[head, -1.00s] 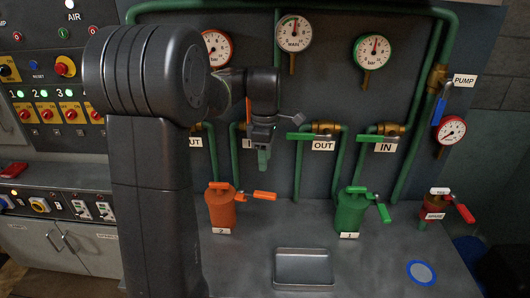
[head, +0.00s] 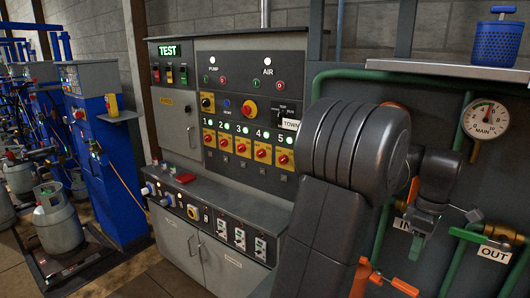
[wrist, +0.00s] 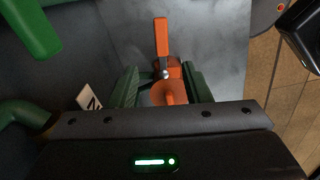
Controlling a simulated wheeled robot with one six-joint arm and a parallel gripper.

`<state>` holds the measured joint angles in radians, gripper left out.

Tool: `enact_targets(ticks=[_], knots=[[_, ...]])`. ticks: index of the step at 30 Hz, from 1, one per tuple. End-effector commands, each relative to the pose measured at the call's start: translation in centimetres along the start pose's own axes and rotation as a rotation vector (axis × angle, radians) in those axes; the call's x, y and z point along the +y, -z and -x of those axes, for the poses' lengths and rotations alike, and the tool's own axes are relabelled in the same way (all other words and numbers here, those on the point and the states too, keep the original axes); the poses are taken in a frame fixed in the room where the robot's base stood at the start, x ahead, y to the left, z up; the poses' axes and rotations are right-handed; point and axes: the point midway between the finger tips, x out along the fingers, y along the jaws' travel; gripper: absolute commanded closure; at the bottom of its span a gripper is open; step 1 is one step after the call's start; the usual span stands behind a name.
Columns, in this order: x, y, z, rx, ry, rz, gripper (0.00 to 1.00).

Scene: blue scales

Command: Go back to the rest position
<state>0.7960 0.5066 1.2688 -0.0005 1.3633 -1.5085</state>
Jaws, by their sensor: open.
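My gripper (head: 418,240) hangs from the folded arm at the right of the head view. In the wrist view its two green fingers (wrist: 162,88) stand apart with nothing held. In the head view only the orange top and handle (head: 404,287) show at the bottom edge, below my gripper. My arm hides part of the panel behind it.
Green pipes (head: 455,268), a MAIN gauge (head: 486,119) and an OUT label (head: 494,254) are at the right.

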Motion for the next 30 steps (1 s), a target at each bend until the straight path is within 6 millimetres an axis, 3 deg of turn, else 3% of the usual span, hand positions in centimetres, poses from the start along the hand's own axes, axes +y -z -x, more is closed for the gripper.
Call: enact_targets(ticks=[12,18,23,30], knots=[[-0.1,0.0,-8.1,0.000,0.006,-0.001,0.56],[-0.2,0.0,-11.2,0.000,0.007,-0.001,0.56],[-0.1,0.0,-12.5,0.000,0.004,-0.001,0.56],[-0.3,0.0,-12.4,0.000,0.002,-0.021,0.56]])
